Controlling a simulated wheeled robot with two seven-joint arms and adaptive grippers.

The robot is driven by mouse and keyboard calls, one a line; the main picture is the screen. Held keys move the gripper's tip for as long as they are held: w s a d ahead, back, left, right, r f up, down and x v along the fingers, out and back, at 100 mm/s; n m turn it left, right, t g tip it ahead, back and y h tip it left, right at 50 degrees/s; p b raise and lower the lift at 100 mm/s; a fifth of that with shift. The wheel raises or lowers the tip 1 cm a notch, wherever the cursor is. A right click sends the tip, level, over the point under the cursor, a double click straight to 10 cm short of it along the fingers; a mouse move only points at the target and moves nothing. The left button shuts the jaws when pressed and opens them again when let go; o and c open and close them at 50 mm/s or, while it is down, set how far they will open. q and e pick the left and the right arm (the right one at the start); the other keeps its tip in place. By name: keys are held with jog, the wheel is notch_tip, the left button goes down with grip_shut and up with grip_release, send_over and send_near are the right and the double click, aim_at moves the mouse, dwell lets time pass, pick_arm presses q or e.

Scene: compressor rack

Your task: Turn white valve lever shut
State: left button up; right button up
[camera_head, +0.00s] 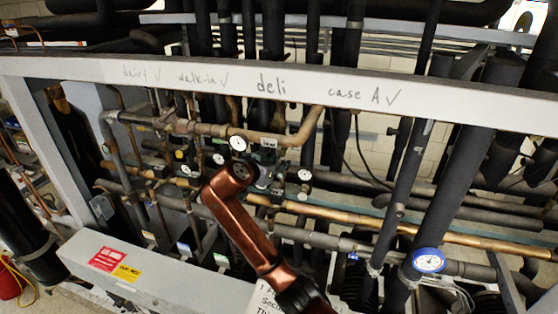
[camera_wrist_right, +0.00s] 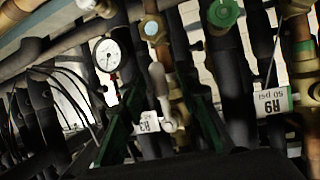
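The white valve lever (camera_wrist_right: 158,80) shows in the right wrist view as a short pale handle beside a brass valve (camera_wrist_right: 178,105). My right gripper (camera_wrist_right: 167,92) is open, its two dark green fingers either side of the lever and valve. I cannot tell whether either finger touches the lever. In the head view my reddish-brown right arm reaches up from the bottom middle to the pipes. It hides part of the work area, and I cannot make out the lever there. My left gripper is not in view.
A round white gauge (camera_wrist_right: 107,55) is left of the fingers in the wrist view. A green cap (camera_wrist_right: 223,13) and a pipe label (camera_wrist_right: 272,103) are to the right. A white beam (camera_head: 300,84) crosses above the crowded pipes; a grey box (camera_head: 160,275) stands lower left.

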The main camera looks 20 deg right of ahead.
jog(key=shift+c, duration=0.6)
grip_shut()
